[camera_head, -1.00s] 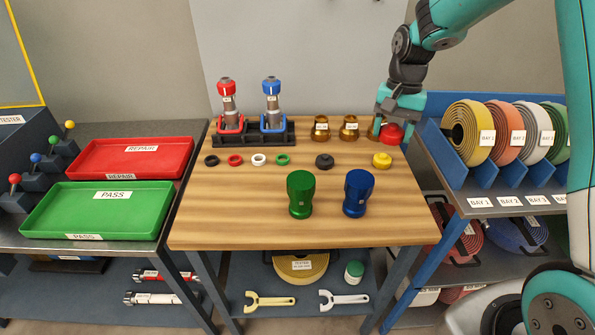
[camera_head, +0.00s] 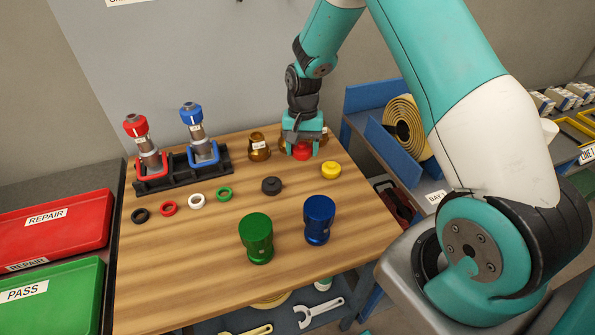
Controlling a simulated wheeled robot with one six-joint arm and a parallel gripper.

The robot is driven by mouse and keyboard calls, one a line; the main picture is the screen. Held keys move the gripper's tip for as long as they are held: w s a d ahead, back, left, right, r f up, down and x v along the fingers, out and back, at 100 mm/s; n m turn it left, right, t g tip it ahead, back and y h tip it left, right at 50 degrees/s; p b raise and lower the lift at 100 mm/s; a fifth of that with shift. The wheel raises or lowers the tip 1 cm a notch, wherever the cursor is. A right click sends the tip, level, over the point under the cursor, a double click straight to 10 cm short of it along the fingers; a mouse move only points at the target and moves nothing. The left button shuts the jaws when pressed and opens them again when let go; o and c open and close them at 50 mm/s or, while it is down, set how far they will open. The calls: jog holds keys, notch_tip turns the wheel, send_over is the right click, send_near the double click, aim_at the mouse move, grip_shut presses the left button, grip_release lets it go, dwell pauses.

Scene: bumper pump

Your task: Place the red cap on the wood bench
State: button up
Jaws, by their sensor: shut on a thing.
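The red cap (camera_head: 302,151) is at the back right of the wood bench (camera_head: 190,260). My gripper (camera_head: 302,145) points down and is shut on the cap, which shows below the fingers. The cap is at or very close to the bench top; I cannot tell whether it touches. The gripper partly covers brass fittings behind it.
A yellow cap (camera_head: 331,170) and a black cap (camera_head: 271,186) stand in front of my gripper. A brass fitting (camera_head: 259,147) is just left. Green (camera_head: 257,240) and blue (camera_head: 319,220) nozzles stand nearer the front. The bench's front left is clear.

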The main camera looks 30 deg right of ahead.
aim_at(302, 182)
notch_tip(302, 182, down, 10)
jog(key=shift+r+p, duration=0.2)
jog(key=shift+p, duration=0.9)
jog(key=shift+f, duration=0.2)
jog(key=o, duration=0.9)
jog(key=shift+r, duration=0.1)
jog(key=shift+o, duration=0.2)
